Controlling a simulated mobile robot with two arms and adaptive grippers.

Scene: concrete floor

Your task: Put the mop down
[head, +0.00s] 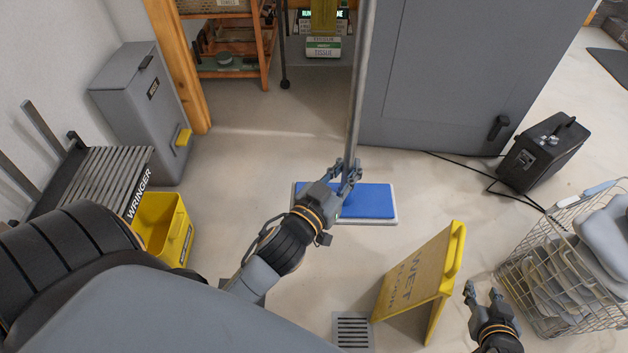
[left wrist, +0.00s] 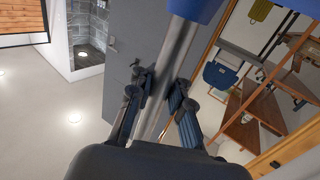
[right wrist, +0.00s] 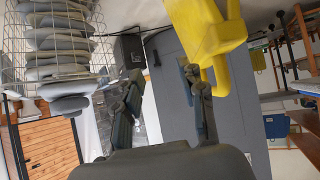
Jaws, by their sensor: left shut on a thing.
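The mop has a long grey pole (head: 361,75) and a flat blue head (head: 368,201) with a pale rim. The pole stands near upright, and the head is at floor level in the head view; I cannot tell whether it touches the floor. My left gripper (head: 346,178) is shut around the pole just above the head. The left wrist view shows the pole (left wrist: 172,85) between the fingers (left wrist: 160,100). My right gripper (head: 483,296) is open and empty at the lower right, beside the yellow sign. Its spread fingers (right wrist: 165,90) also show in the right wrist view.
A yellow wet floor sign (head: 425,275) stands right of the mop, near a floor drain (head: 353,330). A wire basket (head: 560,290) holds grey items at right. A yellow wringer bucket (head: 163,225) is at left. A grey door (head: 450,75) and black box (head: 541,155) are behind.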

